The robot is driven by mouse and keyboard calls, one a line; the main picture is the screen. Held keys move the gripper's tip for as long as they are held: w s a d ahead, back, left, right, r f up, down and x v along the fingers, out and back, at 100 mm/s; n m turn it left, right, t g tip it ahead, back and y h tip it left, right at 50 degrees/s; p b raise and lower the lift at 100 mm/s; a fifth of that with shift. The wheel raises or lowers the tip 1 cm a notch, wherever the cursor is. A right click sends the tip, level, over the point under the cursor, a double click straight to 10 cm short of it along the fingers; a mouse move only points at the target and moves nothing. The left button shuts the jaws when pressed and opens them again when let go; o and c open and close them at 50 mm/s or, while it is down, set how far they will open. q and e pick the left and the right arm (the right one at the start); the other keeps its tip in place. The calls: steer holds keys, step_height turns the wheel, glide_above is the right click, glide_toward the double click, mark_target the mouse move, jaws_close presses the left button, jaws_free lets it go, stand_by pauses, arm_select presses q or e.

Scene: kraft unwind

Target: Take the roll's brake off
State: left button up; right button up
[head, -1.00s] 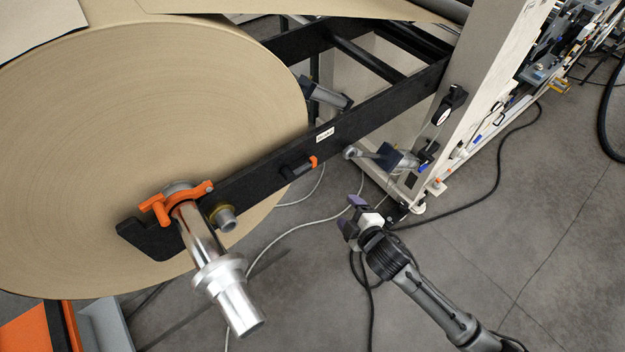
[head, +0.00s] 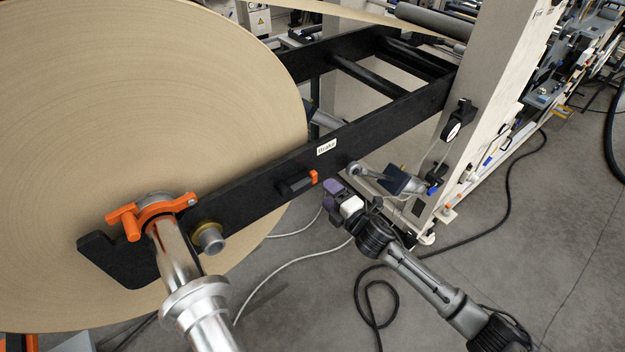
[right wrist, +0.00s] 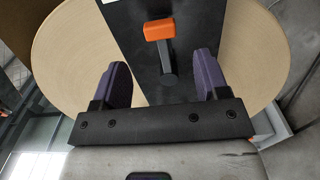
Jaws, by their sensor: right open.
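The brake lever, a short black handle with an orange end (head: 297,183), sits on the side of the black arm under a label reading "Brake". In the right wrist view its orange end (right wrist: 158,29) and dark stem lie ahead of and between my fingers. The big kraft roll (head: 130,110) is on a silver shaft, with an orange clamp (head: 152,212) around the shaft. My right gripper (head: 335,192) is open and empty, just right of the lever and apart from it. Its purple fingertips show in the right wrist view (right wrist: 159,85). My left gripper is out of view.
The black roll arm (head: 230,192) runs from the shaft to the pale machine frame (head: 490,110). A grey cylinder with a rod (head: 385,178) is close behind my right gripper. Cables (head: 375,290) lie on the floor.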

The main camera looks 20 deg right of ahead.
mark_target(314, 179)
steer(key=b+x, duration=0.1)
steer(key=x, duration=0.5)
steer(key=shift+w, duration=0.3)
steer(key=shift+w+a, duration=0.25)
steer(key=shift+w, duration=0.45)
